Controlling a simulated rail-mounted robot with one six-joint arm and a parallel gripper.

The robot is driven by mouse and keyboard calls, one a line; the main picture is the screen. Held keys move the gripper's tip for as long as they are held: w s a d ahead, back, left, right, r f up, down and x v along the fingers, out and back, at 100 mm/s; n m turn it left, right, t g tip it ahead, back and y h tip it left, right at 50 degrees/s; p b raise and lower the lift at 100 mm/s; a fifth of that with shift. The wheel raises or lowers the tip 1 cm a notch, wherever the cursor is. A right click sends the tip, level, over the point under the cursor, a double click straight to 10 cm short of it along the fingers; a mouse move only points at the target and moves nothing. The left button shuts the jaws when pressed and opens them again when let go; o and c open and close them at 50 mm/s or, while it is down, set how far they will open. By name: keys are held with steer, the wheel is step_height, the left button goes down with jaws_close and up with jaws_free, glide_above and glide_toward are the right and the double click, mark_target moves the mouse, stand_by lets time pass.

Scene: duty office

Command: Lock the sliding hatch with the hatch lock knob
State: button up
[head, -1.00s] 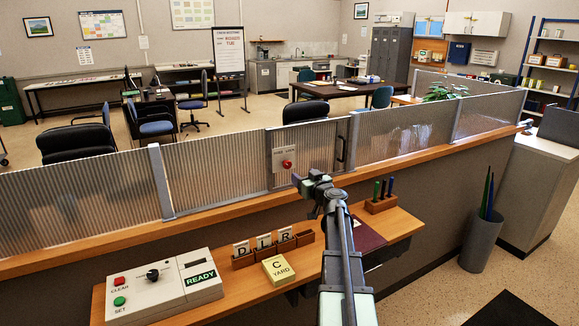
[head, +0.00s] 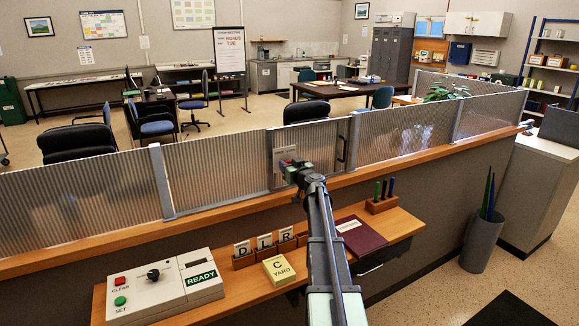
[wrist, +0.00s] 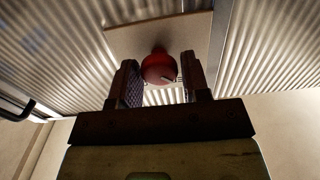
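The hatch lock knob (wrist: 158,68) is red and round, with a pale pointer mark, on a pale plate (wrist: 125,38) fixed to the corrugated hatch panel. My gripper (wrist: 160,82) is open in the wrist view. One finger is on each side of the knob, with a visible gap at least on the right. In the head view my gripper (head: 289,166) is up against the plate and hides most of the knob. The sliding hatch (head: 318,146) is a ribbed translucent panel in a grey frame, with a dark handle (head: 341,148) at its right. The plate's lettering is mostly covered.
A wooden ledge (head: 110,240) runs under the screen. On the lower shelf are a control box (head: 160,285) reading READY, letter blocks (head: 262,247), a yellow YARD block (head: 278,270), a dark red folder (head: 358,234) and a pen holder (head: 381,204).

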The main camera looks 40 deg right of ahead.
steer(key=c, duration=0.5)
steer(key=shift+c, duration=0.2)
steer(key=shift+m, duration=0.3)
steer(key=m, duration=1.7)
steer(key=shift+d+f, duration=0.15)
steer(key=o, duration=0.9)
